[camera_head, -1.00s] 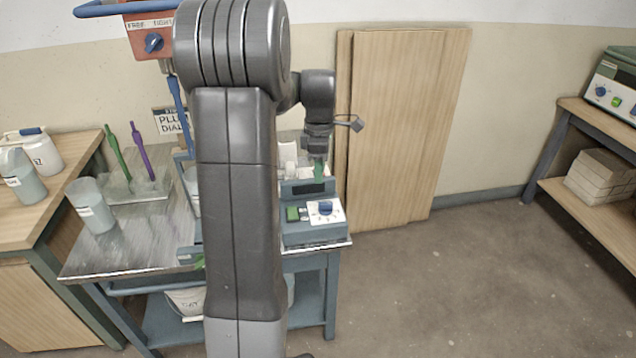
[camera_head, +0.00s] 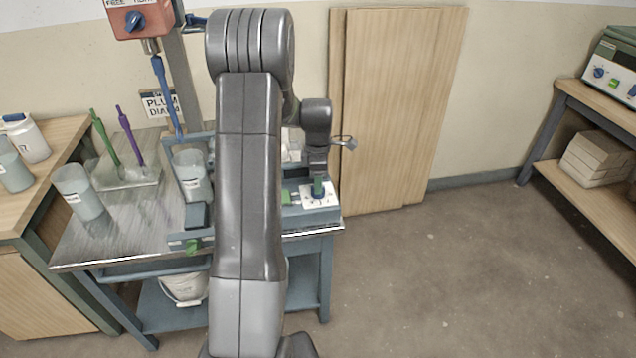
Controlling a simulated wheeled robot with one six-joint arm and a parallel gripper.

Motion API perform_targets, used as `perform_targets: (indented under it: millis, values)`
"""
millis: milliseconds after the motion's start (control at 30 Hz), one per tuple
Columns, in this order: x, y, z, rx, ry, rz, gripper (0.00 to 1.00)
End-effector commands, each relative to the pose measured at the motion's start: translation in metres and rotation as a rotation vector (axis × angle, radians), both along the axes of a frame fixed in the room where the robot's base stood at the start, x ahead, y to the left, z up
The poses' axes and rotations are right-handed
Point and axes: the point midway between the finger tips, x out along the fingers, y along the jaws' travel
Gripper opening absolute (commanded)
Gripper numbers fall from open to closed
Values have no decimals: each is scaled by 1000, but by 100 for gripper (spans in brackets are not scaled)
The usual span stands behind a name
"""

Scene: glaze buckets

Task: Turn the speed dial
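The control box (camera_head: 293,216) sits at the right end of the metal-topped bench. Its white dial panel (camera_head: 331,200) faces up, with a blue dial (camera_head: 318,196) on it. My gripper (camera_head: 318,187), with green fingertips, points straight down directly over the dial. The fingertips are at or just above the knob and cover much of it. I cannot tell whether they touch it, or whether they are open or shut. A green button (camera_head: 290,197) beside the panel is partly hidden by my arm.
A clear beaker (camera_head: 190,175) stands under the mixer's blue shaft (camera_head: 164,85). The red mixer head (camera_head: 140,20) carries another blue dial. Another beaker (camera_head: 78,193) stands at the bench's left. Wooden boards (camera_head: 398,110) lean on the wall behind. The floor at right is clear.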

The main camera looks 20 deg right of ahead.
Motion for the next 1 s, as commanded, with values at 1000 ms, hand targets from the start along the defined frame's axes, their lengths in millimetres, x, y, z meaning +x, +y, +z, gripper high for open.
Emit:
perform_targets:
  millis: [1000]
  values:
    - [0, 0, -9, 0, -1, -50, 0]
